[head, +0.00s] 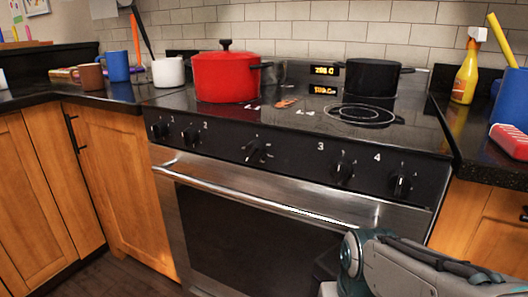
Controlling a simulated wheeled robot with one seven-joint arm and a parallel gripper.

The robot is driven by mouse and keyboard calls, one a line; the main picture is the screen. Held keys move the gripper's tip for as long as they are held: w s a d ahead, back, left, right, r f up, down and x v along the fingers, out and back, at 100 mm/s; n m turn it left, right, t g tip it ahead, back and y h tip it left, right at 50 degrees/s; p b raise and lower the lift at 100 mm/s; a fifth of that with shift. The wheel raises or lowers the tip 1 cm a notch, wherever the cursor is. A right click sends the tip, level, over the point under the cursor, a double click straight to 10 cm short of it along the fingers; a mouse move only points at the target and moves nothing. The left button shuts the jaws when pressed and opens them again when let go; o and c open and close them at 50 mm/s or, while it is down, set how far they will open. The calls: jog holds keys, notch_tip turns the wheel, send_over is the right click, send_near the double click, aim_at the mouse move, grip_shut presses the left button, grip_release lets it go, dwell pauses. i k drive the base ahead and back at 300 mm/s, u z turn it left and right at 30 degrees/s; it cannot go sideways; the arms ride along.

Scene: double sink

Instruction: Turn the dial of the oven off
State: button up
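The stove's dark front panel (300,160) carries a row of black dials. The middle dial (256,150) stands apart from the two left dials (191,135) and the two right dials (343,173); its pointer looks tilted, but its setting is too small to read. The numbers 2, 3 and 4 show beside the outer dials, none beside the middle one. The oven door (265,240) below is closed, with a long metal handle (270,200). Part of my arm shows at the lower right, in front of the oven door. My gripper cannot be made out.
A red lidded pot (225,77) and a black pot (371,77) stand on the cooktop near lit amber displays (324,71). Mugs (116,66) stand on the left counter, a yellow spray bottle (466,70) on the right. The oven handle juts out below the dials.

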aim_at(256, 150)
jog(key=z, duration=0.95)
jog(key=k, duration=0.5)
jog(key=u, duration=0.75)
